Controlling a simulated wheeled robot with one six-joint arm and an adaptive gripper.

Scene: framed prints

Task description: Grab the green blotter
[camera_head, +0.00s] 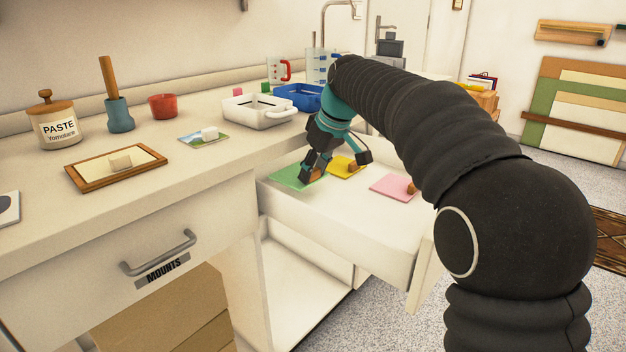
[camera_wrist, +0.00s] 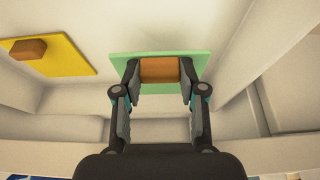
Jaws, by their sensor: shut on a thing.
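The green blotter (camera_head: 287,178) is a flat green sheet at the left end of the open drawer. In the wrist view the green blotter (camera_wrist: 203,64) carries a brown wooden block handle (camera_wrist: 159,70). My gripper (camera_head: 311,174) reaches down into the drawer from above. In the wrist view my gripper (camera_wrist: 159,74) has a finger on each side of the handle and is shut on it. I cannot tell whether the blotter is lifted off the drawer bottom.
A yellow blotter (camera_head: 345,168) and a pink blotter (camera_head: 392,187) lie to the right in the same drawer (camera_head: 330,222), whose walls stand close around. On the counter are a white tray (camera_head: 258,113), a blue tray (camera_head: 300,96) and a framed board (camera_head: 88,176).

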